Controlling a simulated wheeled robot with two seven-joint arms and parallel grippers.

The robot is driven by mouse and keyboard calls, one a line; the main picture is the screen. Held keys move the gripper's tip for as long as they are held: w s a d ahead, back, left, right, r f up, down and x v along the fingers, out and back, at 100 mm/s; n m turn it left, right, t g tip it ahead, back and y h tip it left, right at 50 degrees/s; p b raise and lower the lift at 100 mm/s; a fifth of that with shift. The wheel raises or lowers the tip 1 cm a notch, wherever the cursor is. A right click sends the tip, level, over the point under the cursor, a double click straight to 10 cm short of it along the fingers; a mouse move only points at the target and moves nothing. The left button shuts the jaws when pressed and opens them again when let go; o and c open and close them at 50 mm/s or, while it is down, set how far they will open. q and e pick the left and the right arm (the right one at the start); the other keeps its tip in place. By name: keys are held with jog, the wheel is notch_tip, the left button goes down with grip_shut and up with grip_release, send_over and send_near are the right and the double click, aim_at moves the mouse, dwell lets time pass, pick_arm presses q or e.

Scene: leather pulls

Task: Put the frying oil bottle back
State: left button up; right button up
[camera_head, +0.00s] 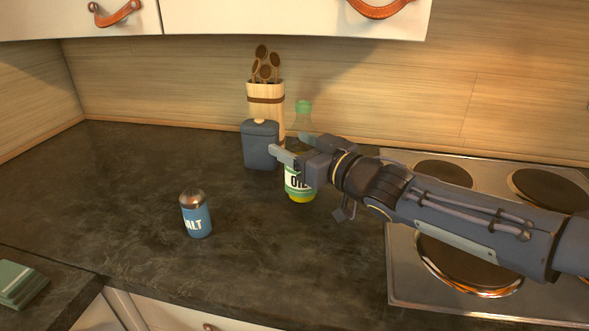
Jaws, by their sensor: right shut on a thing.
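The frying oil bottle (297,184) is clear, with a green cap, an "OIL" label and yellow oil at its base. It stands upright at or very near the dark worktop, in front of the utensil holder and left of the stove. My right gripper (291,146) reaches in from the right and is shut on the bottle around its middle. The gripper hides part of the bottle's body and label. I cannot tell whether the bottle's base touches the worktop. My left gripper is not in view.
A blue-grey canister (260,146) stands close behind and left of the bottle, before a wooden utensil holder (266,92). A salt shaker (196,214) stands front left. A stove (400,285) lies right, under my arm. The worktop's left side (110,190) is clear.

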jog(key=shift+w+a+f+b, duration=0.15)
jog(key=shift+f+b, duration=0.35)
jog(key=shift+f, duration=0.4)
jog(key=shift+w+a+f+b, duration=0.1)
jog(key=shift+f+b, duration=0.4)
jog(key=shift+f, duration=0.4)
jog(key=shift+d+f, duration=0.1)
jog(key=shift+f, duration=0.1)
jog(key=o, duration=1.4)
jog(key=shift+c, duration=0.2)
